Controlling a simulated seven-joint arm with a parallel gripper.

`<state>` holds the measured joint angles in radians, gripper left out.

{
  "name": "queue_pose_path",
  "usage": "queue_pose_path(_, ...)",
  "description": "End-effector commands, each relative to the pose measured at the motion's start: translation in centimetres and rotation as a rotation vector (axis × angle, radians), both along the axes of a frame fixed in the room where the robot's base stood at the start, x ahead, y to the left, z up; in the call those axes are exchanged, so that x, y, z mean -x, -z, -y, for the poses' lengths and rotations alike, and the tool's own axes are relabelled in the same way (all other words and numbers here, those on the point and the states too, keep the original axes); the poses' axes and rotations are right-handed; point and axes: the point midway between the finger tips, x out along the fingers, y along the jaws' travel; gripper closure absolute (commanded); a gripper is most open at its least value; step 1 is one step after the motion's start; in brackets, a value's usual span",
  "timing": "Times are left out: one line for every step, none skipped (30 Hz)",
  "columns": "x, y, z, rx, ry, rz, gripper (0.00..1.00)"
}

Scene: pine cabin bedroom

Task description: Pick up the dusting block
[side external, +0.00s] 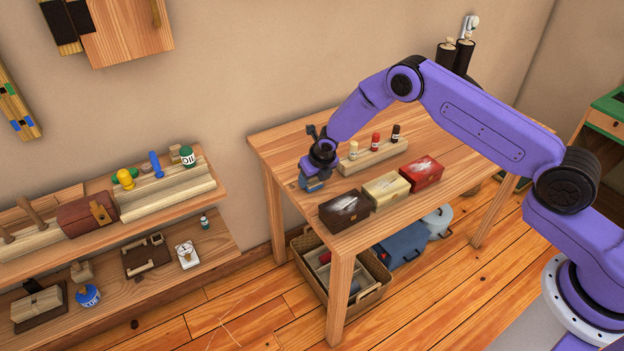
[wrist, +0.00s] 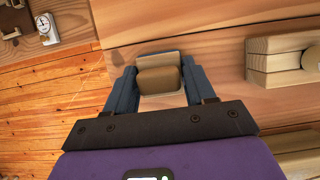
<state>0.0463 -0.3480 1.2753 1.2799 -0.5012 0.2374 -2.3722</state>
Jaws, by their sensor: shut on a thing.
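The dusting block (wrist: 160,80), a small tan piece with a thin blue strip along its far edge, sits between the two blue fingers of my gripper (wrist: 160,88) in the wrist view. The fingers are shut on its two sides. In the side external view my gripper (side external: 312,184) is at the left end of the wooden table (side external: 290,148), pointing down. There the fingers mostly hide the block, and I cannot tell whether it touches the tabletop.
Right of my gripper stand a dark box (side external: 343,210), a cream box (side external: 386,191) and a red box (side external: 421,174). Behind them a wooden rack (side external: 372,158) holds small bottles. A wicker basket (side external: 306,243) is under the table. Shelves (side external: 208,247) stand at the left.

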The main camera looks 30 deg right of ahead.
Motion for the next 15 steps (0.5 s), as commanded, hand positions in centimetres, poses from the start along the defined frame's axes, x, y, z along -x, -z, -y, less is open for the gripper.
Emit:
queue_pose_path(0.0, -0.1, 0.0, 0.0, 0.0, 0.001, 0.76)
queue_pose_path(0.0, -0.1, 0.0, 0.0, 0.0, 0.001, 0.76)
queue_pose_path(-0.1, -0.3, 0.0, 0.0, 0.001, 0.001, 0.76)
queue_pose_path(-0.1, -0.4, 0.0, 0.0, 0.001, 0.002, 0.76)
queue_pose_path(-0.1, -0.6, 0.0, -0.001, 0.001, 0.002, 0.76)
queue_pose_path(-0.1, -0.8, 0.0, -0.002, 0.001, 0.002, 0.76)
queue_pose_path(-0.1, -1.0, 0.0, -0.001, 0.002, 0.002, 0.76)
queue_pose_path(-0.1, -1.3, 0.0, 0.0, 0.001, 0.002, 0.76)
queue_pose_path(-0.1, -1.8, 0.0, 0.0, 0.0, 0.003, 0.76)
queue_pose_path(-0.1, -2.2, 0.0, 0.0, 0.0, 0.002, 0.76)
queue_pose_path(-0.1, -2.7, 0.0, 0.0, 0.001, 0.003, 0.76)
queue_pose_path(-0.1, -3.4, 0.0, 0.0, 0.001, 0.003, 0.76)
queue_pose_path(0.2, -3.6, 0.0, 0.001, -0.001, 0.001, 0.76)
queue_pose_path(0.6, -4.0, 0.1, 0.001, 0.0, 0.0, 0.76)
queue_pose_path(1.0, -4.5, 0.2, 0.001, -0.001, 0.001, 0.76)
